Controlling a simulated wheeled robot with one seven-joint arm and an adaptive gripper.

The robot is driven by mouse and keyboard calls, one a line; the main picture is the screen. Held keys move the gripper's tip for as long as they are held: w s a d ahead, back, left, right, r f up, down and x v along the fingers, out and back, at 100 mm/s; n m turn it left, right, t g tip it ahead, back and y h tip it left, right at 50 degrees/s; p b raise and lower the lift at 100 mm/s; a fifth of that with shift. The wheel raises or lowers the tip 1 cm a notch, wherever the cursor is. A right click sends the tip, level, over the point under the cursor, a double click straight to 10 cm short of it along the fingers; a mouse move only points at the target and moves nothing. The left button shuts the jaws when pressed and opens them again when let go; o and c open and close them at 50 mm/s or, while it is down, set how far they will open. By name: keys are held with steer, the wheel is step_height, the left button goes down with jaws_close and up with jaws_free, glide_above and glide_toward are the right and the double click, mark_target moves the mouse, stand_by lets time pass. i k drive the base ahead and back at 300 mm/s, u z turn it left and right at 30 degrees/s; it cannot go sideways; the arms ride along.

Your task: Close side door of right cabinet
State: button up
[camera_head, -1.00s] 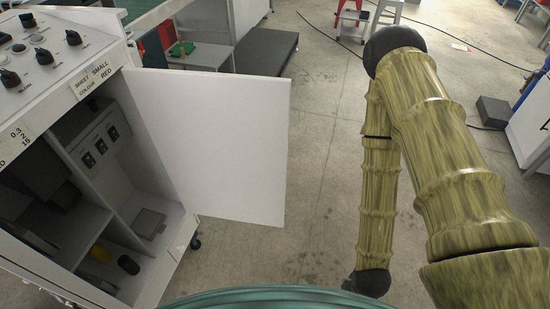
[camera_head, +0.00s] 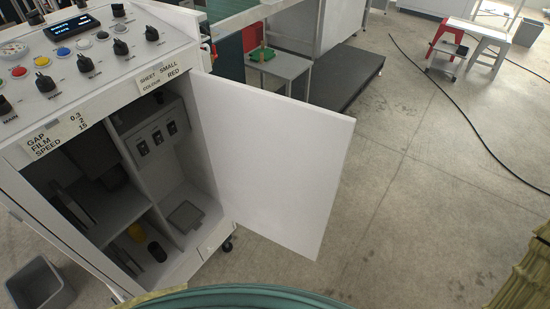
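The white cabinet (camera_head: 150,108) stands at the left with its control panel on top. Its side door (camera_head: 272,165) is swung wide open to the right, showing its flat white face. The inside is visible, with shelves, a grey switch box (camera_head: 158,140) and yellow and black cylinders on the lower shelf. Part of my arm shows at the lower right edge, to the right of the door and apart from it. My gripper is not in this view.
A grey bin (camera_head: 40,286) stands on the floor at the lower left. A small table (camera_head: 280,66) and a dark low platform (camera_head: 345,82) are behind the door.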

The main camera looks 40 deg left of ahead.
mark_target(277, 162)
steer(key=i, duration=2.7)
steer(key=u, duration=4)
steer(key=k, duration=1.1)
steer(key=u, duration=0.25)
